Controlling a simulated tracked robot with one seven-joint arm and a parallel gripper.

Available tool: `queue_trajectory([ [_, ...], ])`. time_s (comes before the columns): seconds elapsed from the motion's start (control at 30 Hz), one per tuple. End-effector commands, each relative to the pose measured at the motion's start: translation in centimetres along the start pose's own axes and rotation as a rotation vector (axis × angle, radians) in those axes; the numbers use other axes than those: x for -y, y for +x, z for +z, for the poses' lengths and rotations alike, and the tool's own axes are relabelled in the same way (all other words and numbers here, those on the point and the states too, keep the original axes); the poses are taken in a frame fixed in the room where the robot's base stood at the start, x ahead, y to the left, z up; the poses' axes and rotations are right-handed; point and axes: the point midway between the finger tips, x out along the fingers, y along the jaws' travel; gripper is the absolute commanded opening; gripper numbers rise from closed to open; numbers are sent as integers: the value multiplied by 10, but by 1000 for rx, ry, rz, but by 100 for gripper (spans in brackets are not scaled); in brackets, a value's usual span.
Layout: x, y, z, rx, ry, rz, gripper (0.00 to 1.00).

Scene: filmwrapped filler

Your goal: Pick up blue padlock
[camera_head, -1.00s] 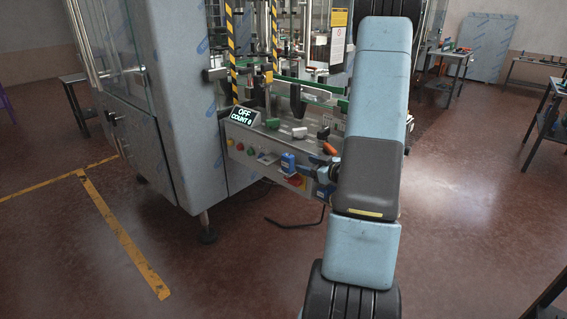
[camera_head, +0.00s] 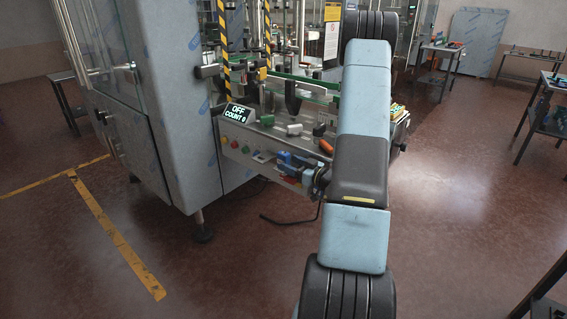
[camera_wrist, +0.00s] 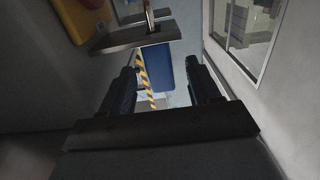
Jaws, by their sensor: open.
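The blue padlock (camera_wrist: 158,66) hangs below a dark metal plate (camera_wrist: 122,38) in the wrist view, with a thin shackle-like metal part above the plate. My gripper (camera_wrist: 162,74) is open, with one dark finger on each side of the padlock's blue body as seen from the wrist. I cannot tell whether the body is between the fingertips or just beyond them. No contact shows. In the head view the blue padlock (camera_head: 284,157) is small and partly covered by my gripper (camera_head: 297,163) at the front of the machine panel.
Green, white and orange items (camera_head: 326,146) lie on the ledge above. A large grey cabinet (camera_head: 165,100) stands left.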

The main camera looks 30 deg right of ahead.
Motion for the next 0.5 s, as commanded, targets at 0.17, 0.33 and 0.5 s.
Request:
queue_trajectory([
  [0.17,0,10,0,1,1,0,62],
  [0.33,0,20,1,0,0,-1,62],
  [0.5,1,43,2,-1,0,-3,62],
])
